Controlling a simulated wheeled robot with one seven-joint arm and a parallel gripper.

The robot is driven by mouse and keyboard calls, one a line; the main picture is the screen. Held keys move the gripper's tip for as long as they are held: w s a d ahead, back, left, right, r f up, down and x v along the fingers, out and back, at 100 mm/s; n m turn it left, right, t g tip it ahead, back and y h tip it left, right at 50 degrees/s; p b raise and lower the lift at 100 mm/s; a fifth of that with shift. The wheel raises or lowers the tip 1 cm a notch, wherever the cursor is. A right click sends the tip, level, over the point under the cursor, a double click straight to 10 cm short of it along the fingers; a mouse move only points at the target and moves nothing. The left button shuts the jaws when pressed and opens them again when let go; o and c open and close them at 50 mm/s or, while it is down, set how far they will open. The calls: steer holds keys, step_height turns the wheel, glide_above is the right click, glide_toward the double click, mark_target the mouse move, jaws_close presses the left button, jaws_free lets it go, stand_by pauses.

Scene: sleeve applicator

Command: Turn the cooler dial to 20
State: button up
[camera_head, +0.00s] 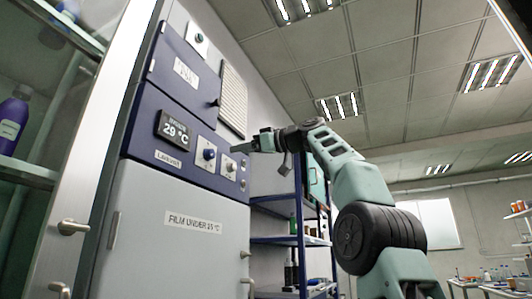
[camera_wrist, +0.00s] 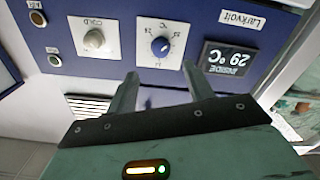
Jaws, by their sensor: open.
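The blue cabinet panel carries a round blue dial (camera_head: 209,154) on a white plate with a number scale; it also shows in the wrist view (camera_wrist: 160,46), upside down. The number it points to is too small to read. A pale dial (camera_wrist: 94,39) on a plate marked COLD sits beside it. The display (camera_head: 175,130) reads 29 °C. My gripper (camera_head: 238,148) is in front of the panel. In the wrist view its two fingers (camera_wrist: 160,74) are apart and empty, roughly in line with the blue dial, with no clear contact.
Small buttons (camera_wrist: 38,18) sit at the panel's edge. Below the panel is a grey door (camera_head: 170,225) labelled "FILM UNDER 25 °C". A glass-fronted cabinet with a handle (camera_head: 72,227) stands at left. A blue shelf rack (camera_head: 283,240) stands behind my arm.

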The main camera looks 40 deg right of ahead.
steer(key=b+v, duration=0.1)
steer(key=v, duration=0.6)
steer(key=shift+s, duration=0.15)
steer(key=shift+d, duration=0.1)
stand_by(0.3)
